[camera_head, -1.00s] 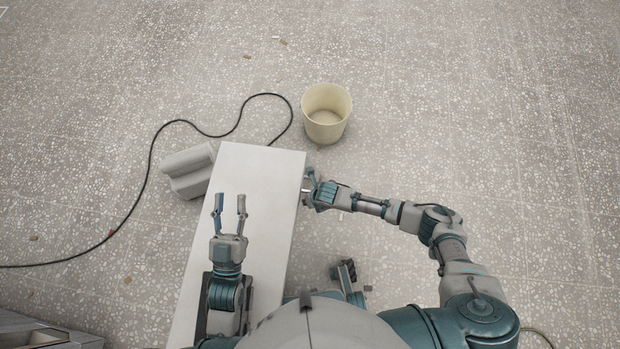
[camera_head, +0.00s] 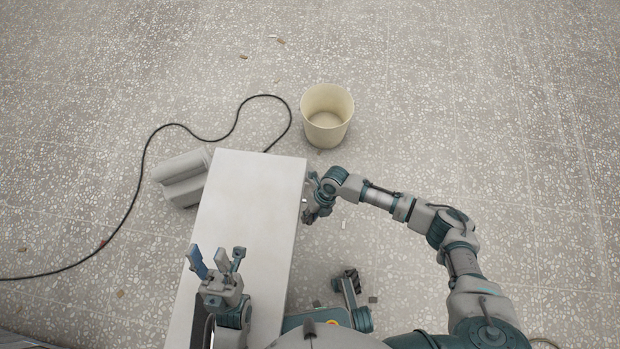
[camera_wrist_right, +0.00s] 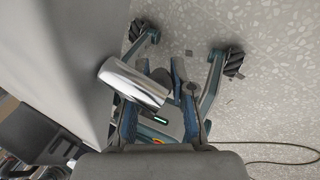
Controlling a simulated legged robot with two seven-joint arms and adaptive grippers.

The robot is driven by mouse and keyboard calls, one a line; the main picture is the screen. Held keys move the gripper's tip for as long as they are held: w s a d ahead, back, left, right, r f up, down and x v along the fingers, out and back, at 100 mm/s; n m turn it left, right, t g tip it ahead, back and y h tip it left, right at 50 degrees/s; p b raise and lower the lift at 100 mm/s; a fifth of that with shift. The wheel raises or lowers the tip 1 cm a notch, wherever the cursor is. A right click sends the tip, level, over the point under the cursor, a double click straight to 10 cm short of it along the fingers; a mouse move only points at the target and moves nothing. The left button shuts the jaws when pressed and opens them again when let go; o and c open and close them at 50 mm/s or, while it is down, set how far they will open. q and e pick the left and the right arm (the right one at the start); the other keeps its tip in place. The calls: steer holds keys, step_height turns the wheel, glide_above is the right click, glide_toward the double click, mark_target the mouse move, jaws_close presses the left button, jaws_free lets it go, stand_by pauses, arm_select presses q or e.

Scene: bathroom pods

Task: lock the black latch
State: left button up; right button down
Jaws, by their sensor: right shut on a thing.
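The white pod (camera_head: 250,195) lies below me, its flat top running lengthwise. A shiny metal latch handle (camera_wrist_right: 133,82) juts from the pod's grey side wall (camera_wrist_right: 75,45) in the right wrist view. My right gripper (camera_head: 309,212) is beside the pod's right edge. It also shows in the right wrist view (camera_wrist_right: 160,85), shut on the handle, which lies across its fingers. The handle looks chrome; I cannot make out a black latch clearly. My left gripper (camera_head: 218,257) is open and empty above the pod's near left part.
A cream bucket (camera_head: 326,117) stands on the floor beyond the pod's far right corner. A grey ridged block (camera_head: 183,178) lies at its left, and a black cable (camera_head: 143,170) snakes around it. Small debris is scattered about; the floor at right is mostly clear.

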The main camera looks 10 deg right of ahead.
steer(key=shift+a, duration=0.1)
steer(key=c, duration=1)
jaws_free()
steer(key=shift+w, duration=0.1)
